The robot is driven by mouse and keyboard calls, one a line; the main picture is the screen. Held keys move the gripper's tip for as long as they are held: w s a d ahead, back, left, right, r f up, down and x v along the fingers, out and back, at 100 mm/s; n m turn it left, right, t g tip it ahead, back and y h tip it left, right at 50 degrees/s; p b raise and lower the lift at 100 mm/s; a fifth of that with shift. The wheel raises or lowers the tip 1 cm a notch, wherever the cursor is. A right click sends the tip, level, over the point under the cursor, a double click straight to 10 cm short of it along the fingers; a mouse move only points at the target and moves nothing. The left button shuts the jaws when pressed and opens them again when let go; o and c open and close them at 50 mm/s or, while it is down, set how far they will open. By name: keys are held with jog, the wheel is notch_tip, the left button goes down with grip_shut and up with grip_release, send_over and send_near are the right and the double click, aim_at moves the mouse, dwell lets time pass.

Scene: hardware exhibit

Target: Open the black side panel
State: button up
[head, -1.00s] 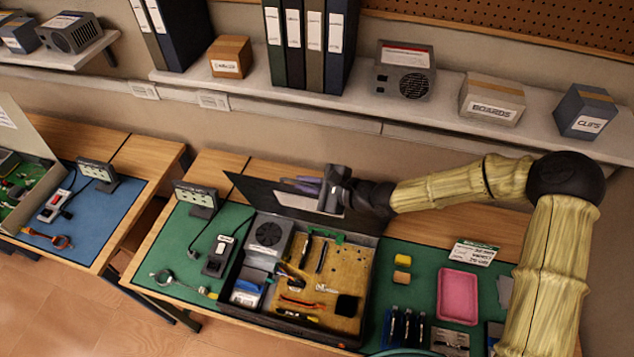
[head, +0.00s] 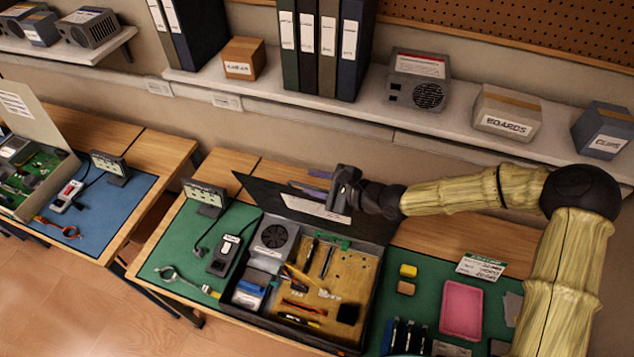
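The black side panel (head: 262,195) stands raised and leaning back along the far edge of an open black case (head: 376,285) on the green mat. A white label is on the panel's inner face. The case's inside shows a fan unit, a tan board and several tools. My gripper (head: 315,190) is at the panel's upper edge, its fingers pointing left, partly behind the panel. I cannot tell whether the fingers are apart or touch the panel.
A pink tray (head: 462,309), yellow block (head: 408,271) and label card (head: 481,266) lie right of the case. A small stand (head: 205,196) and a black device (head: 223,255) are left. A shelf with boxes (head: 506,111) and binders runs behind. A second table (head: 120,225) stands at left.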

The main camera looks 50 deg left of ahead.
dwell(0.3)
jog(key=shift+w+d+r+b, duration=0.2)
jog(key=shift+d+b, duration=0.2)
jog(key=shift+d, duration=0.2)
jog(key=b+v, duration=0.1)
jog(key=v, duration=1.5)
jog(key=shift+b, duration=0.35)
